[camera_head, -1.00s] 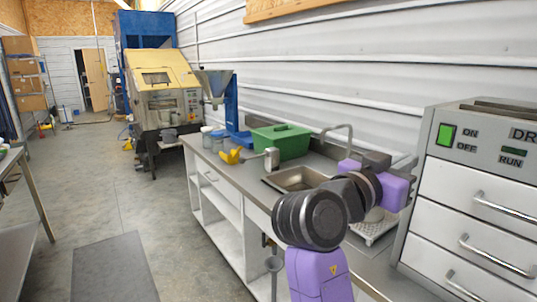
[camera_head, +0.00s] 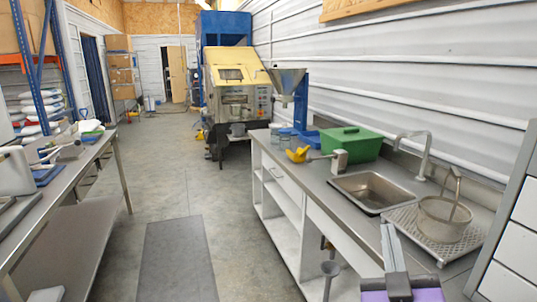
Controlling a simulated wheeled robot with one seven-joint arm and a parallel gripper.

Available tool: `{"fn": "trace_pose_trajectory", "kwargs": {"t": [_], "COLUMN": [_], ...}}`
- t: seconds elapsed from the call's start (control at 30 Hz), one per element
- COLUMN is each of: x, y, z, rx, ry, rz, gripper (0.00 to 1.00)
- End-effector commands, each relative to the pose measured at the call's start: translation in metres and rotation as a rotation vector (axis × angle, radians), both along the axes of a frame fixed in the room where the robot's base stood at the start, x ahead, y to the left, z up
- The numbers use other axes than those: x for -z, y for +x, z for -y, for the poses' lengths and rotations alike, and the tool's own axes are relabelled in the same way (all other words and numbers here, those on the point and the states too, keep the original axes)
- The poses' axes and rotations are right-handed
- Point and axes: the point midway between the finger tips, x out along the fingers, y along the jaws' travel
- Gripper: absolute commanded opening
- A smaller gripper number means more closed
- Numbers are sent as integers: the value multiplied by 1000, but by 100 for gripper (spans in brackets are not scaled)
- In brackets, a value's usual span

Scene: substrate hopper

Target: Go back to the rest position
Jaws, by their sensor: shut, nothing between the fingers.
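My gripper (camera_head: 386,230) shows at the bottom right, with a purple body, a dark crossbar and slim grey fingers pointing away from me. It is shut, with nothing seen between the fingers. In the picture it lies across the front of the counter (camera_head: 318,192), below the sink (camera_head: 375,192) and left of the drainer tray (camera_head: 407,238). I cannot tell its exact height above the counter. The rest of my arm is out of view below.
A pot (camera_head: 440,222) stands on the drainer tray. A faucet (camera_head: 425,155), a green crate (camera_head: 350,143) and a yellow-ended scoop (camera_head: 298,155) are farther along. A metal table (camera_head: 105,165) stands left.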

Motion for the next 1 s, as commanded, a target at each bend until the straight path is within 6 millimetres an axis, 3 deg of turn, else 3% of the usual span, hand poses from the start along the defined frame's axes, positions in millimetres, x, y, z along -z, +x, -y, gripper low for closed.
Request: {"fn": "trace_pose_trajectory", "kwargs": {"t": [0.03,0.1,0.4,1.0], "x": [21,41,110,183], "y": [-14,-34,-130,-330], "z": [-6,-15,-33,-20], "rx": [-41,-96,-261,-261], "ry": [-1,6,96,397], "rz": [-20,-32,-95,-356], "gripper": [0,0,0,0]}}
